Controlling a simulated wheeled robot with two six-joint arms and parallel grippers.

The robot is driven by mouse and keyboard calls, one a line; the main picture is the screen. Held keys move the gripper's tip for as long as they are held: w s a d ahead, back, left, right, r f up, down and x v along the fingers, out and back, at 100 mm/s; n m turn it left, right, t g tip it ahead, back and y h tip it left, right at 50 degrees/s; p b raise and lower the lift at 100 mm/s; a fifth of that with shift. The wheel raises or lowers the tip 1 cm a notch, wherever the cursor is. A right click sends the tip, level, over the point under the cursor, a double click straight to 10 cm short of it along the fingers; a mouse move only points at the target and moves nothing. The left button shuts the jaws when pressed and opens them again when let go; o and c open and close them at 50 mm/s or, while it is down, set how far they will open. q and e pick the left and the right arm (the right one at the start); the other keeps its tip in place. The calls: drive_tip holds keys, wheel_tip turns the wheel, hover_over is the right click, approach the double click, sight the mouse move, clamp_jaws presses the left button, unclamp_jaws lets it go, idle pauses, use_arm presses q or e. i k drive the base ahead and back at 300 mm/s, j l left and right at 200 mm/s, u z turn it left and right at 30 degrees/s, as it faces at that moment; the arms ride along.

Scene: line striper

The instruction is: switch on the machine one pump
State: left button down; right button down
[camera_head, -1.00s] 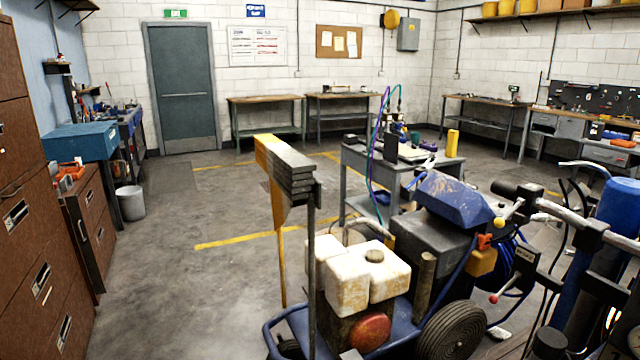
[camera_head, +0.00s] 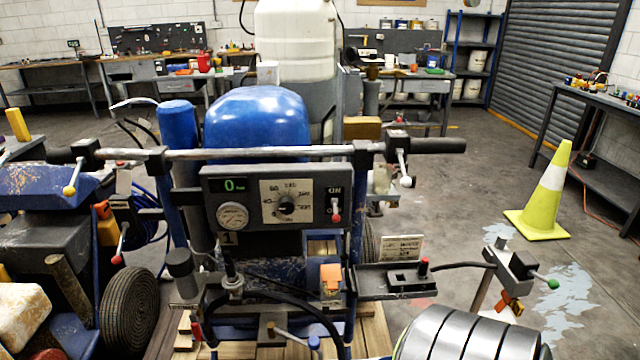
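The line striper (camera_head: 256,118) with a blue rounded body stands in front of me. Its grey control panel (camera_head: 270,240) sits below the handlebar (camera_head: 290,153) and carries a "1" label (camera_head: 229,238). A toggle switch (camera_head: 336,212) with a red tip is at the panel's right side, with "ON" printed above it. The tip points down, away from "ON". A green display (camera_head: 234,185) reads 0. Neither of my grippers is in view.
A second machine (camera_head: 52,225) stands close on the left. A yellow-green cone (camera_head: 548,195) stands on the floor at right.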

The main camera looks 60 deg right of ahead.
sight(336, 218)
drive_tip(key=z, duration=1.4)
